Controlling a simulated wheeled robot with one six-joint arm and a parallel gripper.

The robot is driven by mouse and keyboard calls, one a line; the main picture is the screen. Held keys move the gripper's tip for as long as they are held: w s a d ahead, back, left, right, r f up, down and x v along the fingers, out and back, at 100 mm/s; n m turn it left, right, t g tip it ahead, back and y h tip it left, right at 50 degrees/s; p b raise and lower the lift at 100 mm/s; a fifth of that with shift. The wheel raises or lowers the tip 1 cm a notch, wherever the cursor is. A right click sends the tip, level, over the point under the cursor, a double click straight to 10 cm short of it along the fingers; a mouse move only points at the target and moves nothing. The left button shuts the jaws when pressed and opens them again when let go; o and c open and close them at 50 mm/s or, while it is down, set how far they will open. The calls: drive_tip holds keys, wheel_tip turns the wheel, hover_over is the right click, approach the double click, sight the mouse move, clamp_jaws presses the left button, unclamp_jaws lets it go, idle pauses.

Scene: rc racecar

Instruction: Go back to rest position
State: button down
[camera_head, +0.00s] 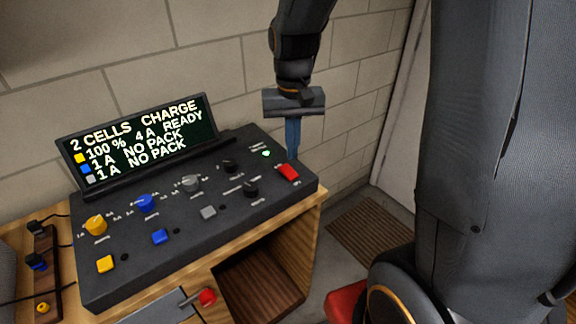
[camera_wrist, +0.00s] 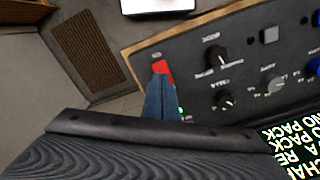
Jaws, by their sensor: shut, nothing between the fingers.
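My gripper (camera_head: 292,150) hangs above the right end of the dark charger console (camera_head: 190,236), with its blue fingers pointing down and shut on nothing. The fingertips are close to the red switch (camera_head: 289,172) in the head view. In the wrist view the shut fingers (camera_wrist: 163,80) overlap the lower part of the red switch (camera_wrist: 163,67); I cannot tell whether they touch it. A small green light (camera_head: 266,154) is lit beside the switch. The tilted display (camera_head: 140,142) reads "2 CELLS CHARGE", "100 % 4 A READY" and two "1 A NO PACK" lines.
The console has yellow, blue and grey knobs and buttons and stands on a wooden bench (camera_head: 318,215) with an open compartment. A block wall (camera_head: 215,50) is close behind. A dark wooden strip with connectors (camera_head: 40,270) lies at left. A floor mat (camera_head: 365,232) lies right.

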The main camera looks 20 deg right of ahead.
drive_tip(key=shift+r+p, duration=0.45)
drive_tip(key=shift+r, duration=0.2)
drive_tip(key=shift+s, duration=0.1)
drive_tip(key=s+f+n+t+b, duration=0.1)
drive_tip(key=s+f+n+b, duration=0.1)
drive_tip(key=s+f, duration=0.3)
drive_tip(key=s+b, duration=0.1)
drive_tip(key=s, duration=0.3)
drive_tip(key=shift+f+b, duration=0.3)
drive_tip(key=shift+b, duration=0.1)
drive_tip(key=shift+s, duration=0.1)
idle(1.1)
